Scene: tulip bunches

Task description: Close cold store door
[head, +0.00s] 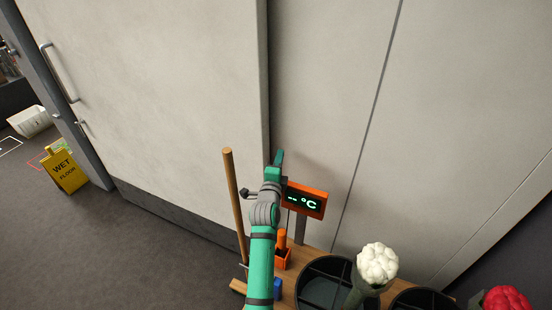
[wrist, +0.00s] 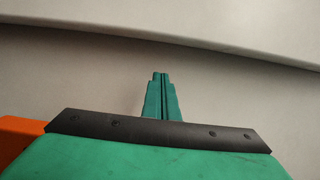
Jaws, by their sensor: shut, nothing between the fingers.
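The cold store door is a large pale panel (head: 165,100) filling the left of the head view, with a dark kick strip along its bottom. A long bar handle (head: 60,73) is near its left edge. Its right edge stands out from the pale wall (head: 325,80). My gripper (head: 280,154) is shut and empty, beside that right edge and in front of the wall. In the wrist view the shut fingertips (wrist: 160,74) point at a pale surface, with a pale edge crossing above them. I cannot tell whether they touch anything.
An orange temperature display (head: 305,199) is right beside my wrist. A wooden pole (head: 235,195) leans left of my arm. Black buckets (head: 327,282) and white flowers (head: 377,262) are at lower right. A yellow wet-floor sign (head: 65,171) stands at left. Grey floor (head: 150,255) is clear.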

